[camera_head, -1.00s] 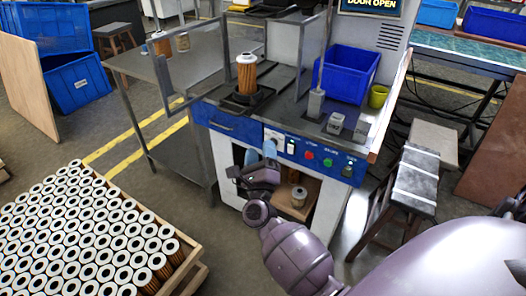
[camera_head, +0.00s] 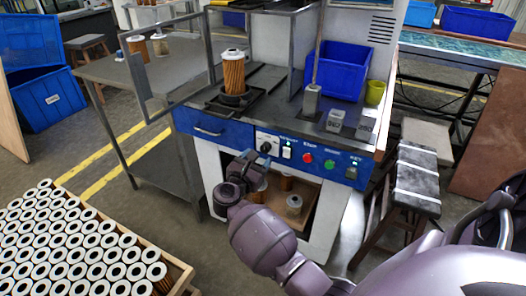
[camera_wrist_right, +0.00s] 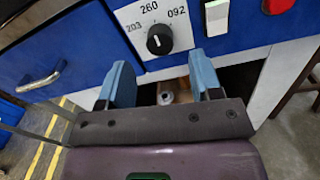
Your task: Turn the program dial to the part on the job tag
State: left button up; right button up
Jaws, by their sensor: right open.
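The program dial (camera_head: 266,147) is a black round knob on a white plate on the blue front panel of the machine. In the right wrist view the dial (camera_wrist_right: 159,40) shows with 203 at its left, 260 above and 092 at its right. It bears a small white mark, whose exact direction I cannot tell. My right gripper (camera_wrist_right: 160,76) is open and empty, its two blue fingers apart below the dial and not touching it. In the head view my right gripper (camera_head: 254,170) is just below the panel. I cannot make out a job tag. My left gripper is not in view.
A switch (camera_head: 286,152), a red button (camera_head: 307,157) and a green button (camera_head: 329,163) sit right of the dial. A drawer handle (camera_head: 208,131) is at its left. An orange filter cartridge (camera_head: 233,74) stands above. A crate of cartridges (camera_head: 150,252) is at lower left.

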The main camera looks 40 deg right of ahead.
aim_at(264, 150)
jog(key=x, duration=0.3)
jog(key=shift+w+d, duration=0.15)
jog(key=shift+d, duration=0.15)
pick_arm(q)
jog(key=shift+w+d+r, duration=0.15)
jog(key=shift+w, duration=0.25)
pick_arm(e)
jog(key=shift+w+d, duration=0.25)
jog(key=shift+d, duration=0.3)
jog(key=c, duration=0.9)
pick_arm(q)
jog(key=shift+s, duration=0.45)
